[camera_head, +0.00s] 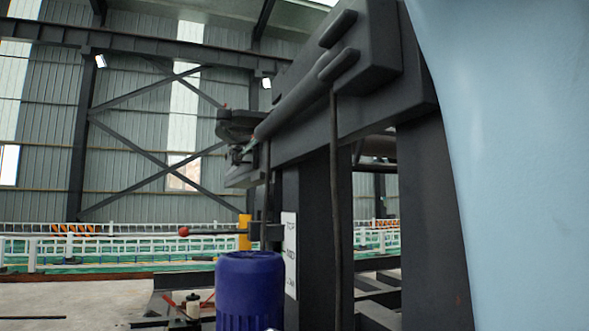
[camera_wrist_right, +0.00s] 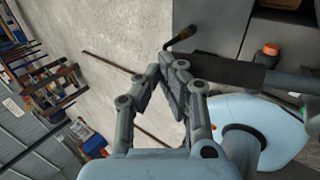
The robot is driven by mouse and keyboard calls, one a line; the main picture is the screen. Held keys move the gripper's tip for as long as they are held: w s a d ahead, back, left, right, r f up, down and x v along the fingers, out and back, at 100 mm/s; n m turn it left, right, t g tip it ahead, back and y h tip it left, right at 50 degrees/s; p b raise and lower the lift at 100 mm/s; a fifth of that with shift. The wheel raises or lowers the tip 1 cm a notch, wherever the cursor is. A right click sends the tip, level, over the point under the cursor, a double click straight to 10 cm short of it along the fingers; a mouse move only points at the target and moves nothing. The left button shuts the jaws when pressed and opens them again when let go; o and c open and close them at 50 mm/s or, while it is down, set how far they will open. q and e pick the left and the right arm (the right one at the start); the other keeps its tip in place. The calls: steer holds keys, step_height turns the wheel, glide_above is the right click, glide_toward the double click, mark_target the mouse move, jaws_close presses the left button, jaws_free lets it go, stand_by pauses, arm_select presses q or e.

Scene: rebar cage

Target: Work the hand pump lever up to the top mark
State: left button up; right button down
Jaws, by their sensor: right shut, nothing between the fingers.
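The hand pump lever (camera_head: 212,233) shows in the head view as a thin dark rod with a red ball at its left end. It lies about level, beside a yellow block (camera_head: 244,232) above a blue drum. A white mark plate (camera_head: 290,255) stands just right of it, with small lettering at several heights, the upper one close to the lever's height. My right gripper (camera_wrist_right: 168,72) shows in the right wrist view, its fingers together and empty. It is apart from the lever, which I cannot make out for certain there. My left gripper is in neither view.
The blue drum (camera_head: 250,290) stands below the lever. A dark steel frame (camera_head: 305,240) rises to its right.

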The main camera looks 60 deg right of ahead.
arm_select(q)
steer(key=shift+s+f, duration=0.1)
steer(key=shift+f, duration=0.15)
arm_select(e)
steer(key=shift+f, duration=0.45)
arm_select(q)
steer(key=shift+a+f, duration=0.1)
arm_select(e)
steer(key=shift+f, duration=0.15)
steer(key=shift+w+a+f+b, duration=0.15)
steer(key=shift+f+b, duration=0.45)
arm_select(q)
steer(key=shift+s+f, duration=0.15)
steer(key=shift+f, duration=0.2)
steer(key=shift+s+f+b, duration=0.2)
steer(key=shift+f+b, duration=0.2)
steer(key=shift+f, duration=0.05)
arm_select(e)
steer(key=shift+w+a+f, duration=0.1)
steer(key=shift+f, duration=0.55)
arm_select(q)
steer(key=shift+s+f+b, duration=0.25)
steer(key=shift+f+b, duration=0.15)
steer(key=shift+b, duration=0.05)
arm_select(e)
steer(key=shift+a+f, duration=0.1)
steer(key=shift+f, duration=0.6)
